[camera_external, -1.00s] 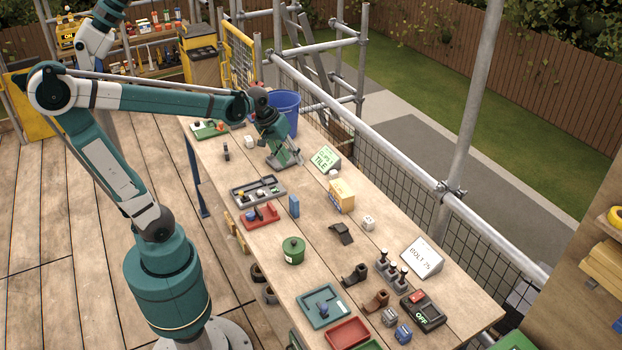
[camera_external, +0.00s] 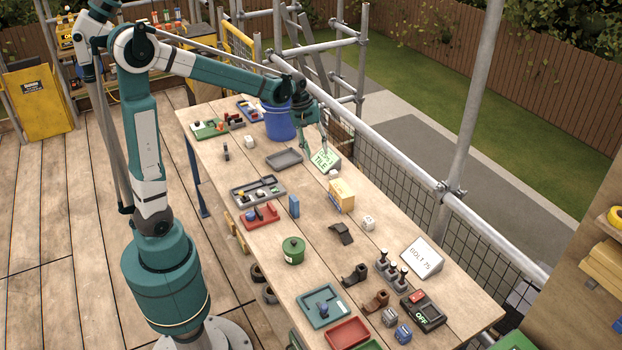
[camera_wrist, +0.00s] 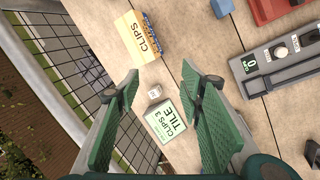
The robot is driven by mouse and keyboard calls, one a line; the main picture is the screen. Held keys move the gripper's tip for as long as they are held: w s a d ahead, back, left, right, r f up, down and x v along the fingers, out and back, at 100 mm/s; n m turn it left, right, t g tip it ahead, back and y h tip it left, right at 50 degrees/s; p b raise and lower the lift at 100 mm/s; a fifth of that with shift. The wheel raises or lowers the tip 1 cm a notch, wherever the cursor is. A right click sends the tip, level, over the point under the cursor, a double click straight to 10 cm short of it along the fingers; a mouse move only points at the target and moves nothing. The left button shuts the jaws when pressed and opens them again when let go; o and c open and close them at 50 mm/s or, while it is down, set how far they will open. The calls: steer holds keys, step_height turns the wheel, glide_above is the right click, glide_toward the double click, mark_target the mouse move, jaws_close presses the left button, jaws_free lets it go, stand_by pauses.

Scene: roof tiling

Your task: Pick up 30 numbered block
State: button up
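A small white block (camera_wrist: 155,92) lies on the table in the wrist view, beside a sign reading CLIPS and TILE (camera_wrist: 166,118); in the external view it sits by the sign's lower right (camera_external: 333,172). Other white blocks lie near the far end (camera_external: 249,141) and in the middle right of the table (camera_external: 368,222). No number 30 is legible on any of them. My gripper (camera_wrist: 160,76) is open and empty, with the white block between its fingers' lines in the picture. In the external view my gripper (camera_external: 314,146) is above the sign.
A yellow CLIPS box (camera_external: 342,193) stands near the block. A blue bucket (camera_external: 281,123) and an empty grey tray (camera_external: 284,160) are left of my gripper. Scaffold rail and mesh run along the table's right edge. Bare table lies between tray and box.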

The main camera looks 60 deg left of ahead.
steer(key=w+a+f+n+g+h+p, duration=0.1)
steer(key=w+a+f+n+p, duration=0.15)
steer(key=w+a+f, duration=0.45)
steer(key=n+g+h, duration=0.1)
steer(key=n, duration=0.3)
glide_toward(335, 171)
step_height(335, 171, down, 3)
steer(key=shift+d+r+g+p, duration=0.15)
steer(key=shift+d+g+p, duration=0.15)
steer(key=shift+d+p, duration=0.15)
steer(key=shift+x, duration=1.25)
steer(key=shift+w, duration=0.1)
steer(key=shift+b+x, duration=0.55)
steer(key=shift+x, duration=2.05)
steer(key=shift+w+d, duration=0.1)
